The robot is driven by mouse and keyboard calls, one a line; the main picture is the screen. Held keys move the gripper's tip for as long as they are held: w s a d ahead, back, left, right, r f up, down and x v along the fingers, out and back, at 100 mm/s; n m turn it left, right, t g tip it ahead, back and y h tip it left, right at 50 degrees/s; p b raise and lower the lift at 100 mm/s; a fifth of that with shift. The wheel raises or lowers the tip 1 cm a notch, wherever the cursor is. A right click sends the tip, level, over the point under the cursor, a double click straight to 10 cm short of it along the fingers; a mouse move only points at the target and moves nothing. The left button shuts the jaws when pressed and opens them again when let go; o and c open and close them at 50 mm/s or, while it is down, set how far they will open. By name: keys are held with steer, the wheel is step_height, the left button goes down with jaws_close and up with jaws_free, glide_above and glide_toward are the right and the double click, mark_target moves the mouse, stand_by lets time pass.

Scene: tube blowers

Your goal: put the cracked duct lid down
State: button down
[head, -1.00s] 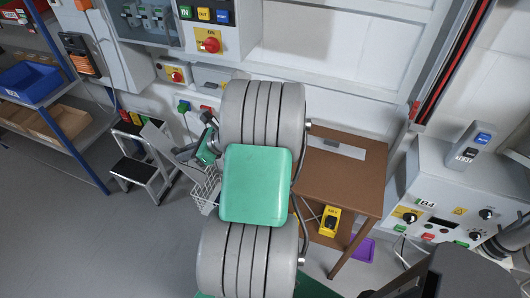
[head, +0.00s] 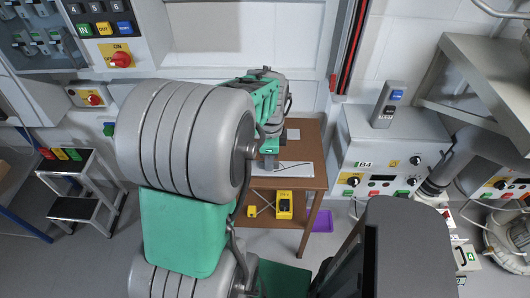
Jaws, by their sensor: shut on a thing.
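My gripper (head: 268,161) is at the far end of my green and grey arm, over the brown table (head: 312,150). A flat light grey plate, which I take for the cracked duct lid (head: 293,170), lies level under the fingers at the table's near part. My gripper is shut on it. The fingertips are small and partly hidden by my wrist. I cannot make out a crack, nor tell whether the lid touches the table top.
A yellow device (head: 284,205) sits below the top, with a purple bin (head: 320,222) beside the table. A grey control box (head: 385,150) stands right; a step stool (head: 80,195) stands left.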

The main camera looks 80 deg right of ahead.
steer(key=w+d+f, duration=0.1)
steer(key=d+f, duration=0.1)
steer(key=d, duration=0.1)
steer(key=w+d+f+p, duration=0.1)
steer(key=d+f, duration=0.2)
steer(key=w+d+f+p, duration=0.1)
steer(key=d+f, duration=0.2)
steer(key=shift+w+d, duration=0.15)
steer(key=shift+w, duration=0.2)
steer(key=f, duration=0.3)
steer(key=shift+d+f, duration=0.2)
steer(key=shift+f, duration=0.05)
steer(key=c, duration=1.5)
jaws_free()
steer(key=shift+o, duration=0.2)
